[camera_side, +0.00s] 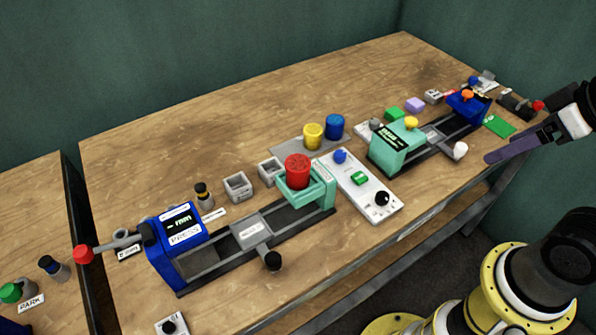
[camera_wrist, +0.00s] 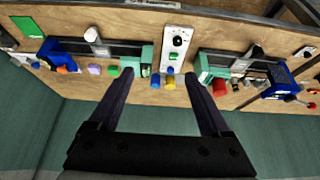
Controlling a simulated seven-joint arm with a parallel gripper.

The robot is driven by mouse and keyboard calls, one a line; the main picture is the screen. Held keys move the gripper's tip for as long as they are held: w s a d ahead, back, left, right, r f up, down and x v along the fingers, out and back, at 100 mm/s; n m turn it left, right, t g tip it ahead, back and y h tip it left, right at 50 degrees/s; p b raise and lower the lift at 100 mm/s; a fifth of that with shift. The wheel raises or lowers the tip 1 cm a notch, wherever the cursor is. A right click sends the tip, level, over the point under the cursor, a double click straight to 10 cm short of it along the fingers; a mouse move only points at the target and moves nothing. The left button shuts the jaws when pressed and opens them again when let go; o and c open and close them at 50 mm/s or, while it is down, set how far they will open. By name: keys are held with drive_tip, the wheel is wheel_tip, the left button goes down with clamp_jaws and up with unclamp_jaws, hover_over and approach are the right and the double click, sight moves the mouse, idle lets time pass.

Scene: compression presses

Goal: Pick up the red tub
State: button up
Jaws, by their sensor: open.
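The red tub (camera_side: 297,172) stands upright in the teal end holder (camera_side: 318,197) of the nearer press, in the side view. In the wrist view the tub (camera_wrist: 220,87) shows just right of the right fingertip, small and far off. My gripper (camera_side: 492,157) is at the right edge of the side view, above the table's right end and well away from the tub. In the wrist view its two long dark fingers (camera_wrist: 158,75) are spread wide with nothing between them at close range.
A yellow tub (camera_side: 313,136) and a blue tub (camera_side: 335,126) stand behind the red one. A white control panel (camera_side: 382,204) lies to its right, then a second press (camera_side: 398,146). Grey square cups (camera_side: 238,186) stand to its left. The back left of the table is clear.

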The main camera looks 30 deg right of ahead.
drive_tip(key=shift+o, duration=0.7)
